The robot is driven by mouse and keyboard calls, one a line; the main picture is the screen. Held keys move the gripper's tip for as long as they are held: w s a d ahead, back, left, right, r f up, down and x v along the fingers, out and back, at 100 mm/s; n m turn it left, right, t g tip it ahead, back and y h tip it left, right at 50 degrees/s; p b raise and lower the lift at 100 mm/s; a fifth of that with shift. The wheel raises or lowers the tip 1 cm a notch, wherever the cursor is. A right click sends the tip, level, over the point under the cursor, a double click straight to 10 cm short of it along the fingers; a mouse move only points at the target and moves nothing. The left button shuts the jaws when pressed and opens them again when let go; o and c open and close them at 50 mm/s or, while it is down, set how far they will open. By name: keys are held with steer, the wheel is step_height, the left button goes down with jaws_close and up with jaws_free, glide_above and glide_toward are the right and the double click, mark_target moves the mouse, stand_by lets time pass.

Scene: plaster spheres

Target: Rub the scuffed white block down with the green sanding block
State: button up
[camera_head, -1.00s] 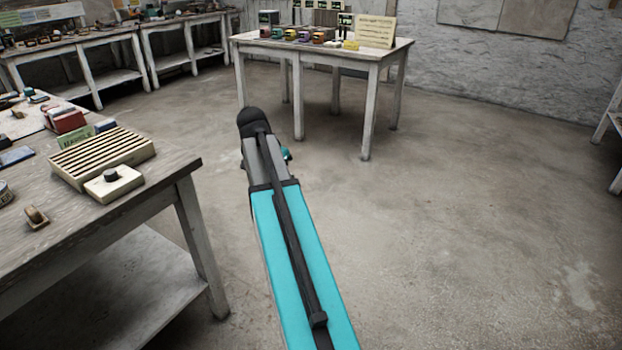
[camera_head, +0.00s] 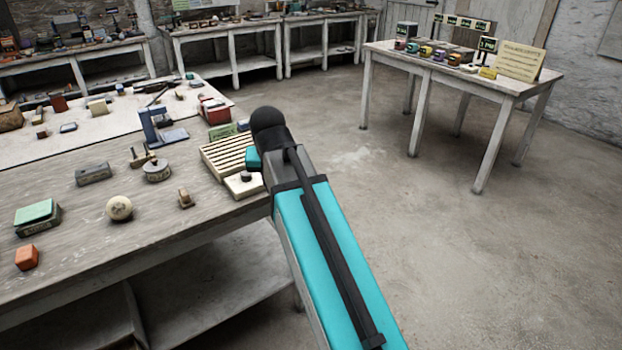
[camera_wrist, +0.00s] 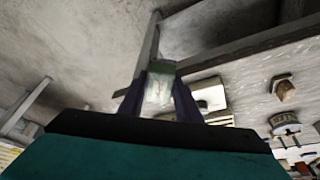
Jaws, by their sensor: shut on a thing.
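The block sits between the two dark fingers, apart from any surface as far as I can tell. In the head view my arm hides the gripper and the block. A cream-white block with a dark knob (camera_head: 241,188) lies near the table's right edge, partly behind my arm. I cannot tell whether it is the scuffed white block; no scuffs show.
Another table (camera_head: 520,88) stands at the right. The floor between is clear.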

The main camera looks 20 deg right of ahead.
steer(key=shift+s+a+r+n+t+y, duration=0.1)
steer(key=shift+s+a+r+n+y, duration=0.2)
steer(key=shift+a+n, duration=0.5)
steer(key=shift+s+a+r+n+t+y, duration=0.1)
steer(key=shift+s+a+r+n+y, duration=0.15)
steer(key=shift+a+n, duration=0.55)
steer(key=shift+s+a+r+n+t+y, duration=0.1)
steer(key=shift+s+a+r+n+y, duration=0.2)
steer(key=shift+a+n, duration=0.5)
steer(key=shift+w+f, duration=0.1)
steer(key=shift+f, duration=0.05)
steer(key=shift+d, duration=0.1)
